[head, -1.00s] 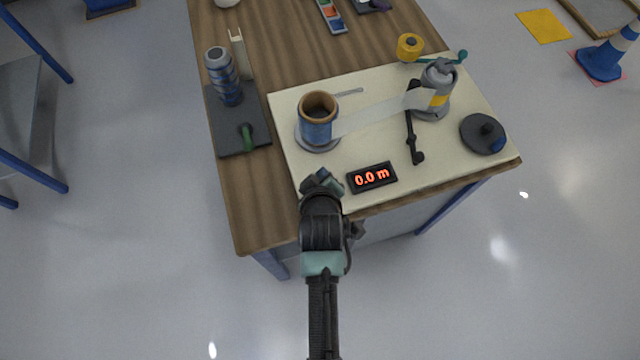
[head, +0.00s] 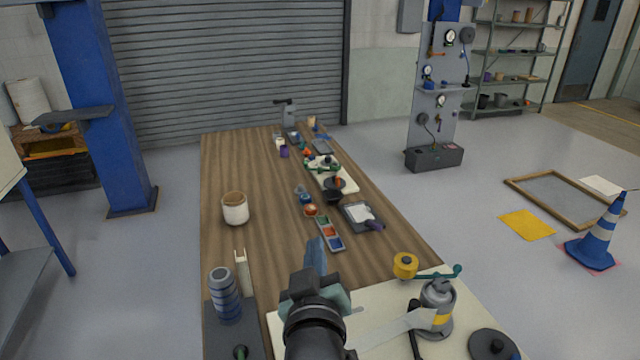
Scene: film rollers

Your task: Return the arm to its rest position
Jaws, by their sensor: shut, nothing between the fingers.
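My gripper (head: 317,262) is in the lower middle of the head view, raised over the table, with its narrow fingers together and nothing between them. My own wrist hides part of the cream board (head: 468,310) behind it. On the board, at the lower right, stands a grey roller post (head: 437,300) with a teal crank. A pale strip of film (head: 395,331) runs left from it and passes behind my arm. The blue roller and the display on the board are not visible now.
The wooden table (head: 265,165) stretches away, with a white cup (head: 235,208), a blue-grey striped cylinder (head: 224,293), a yellow knob (head: 405,265), a dark disc (head: 492,345) and a paint palette (head: 329,233). A blue column (head: 95,110) stands left; a blue cone (head: 597,232) stands on the floor right.

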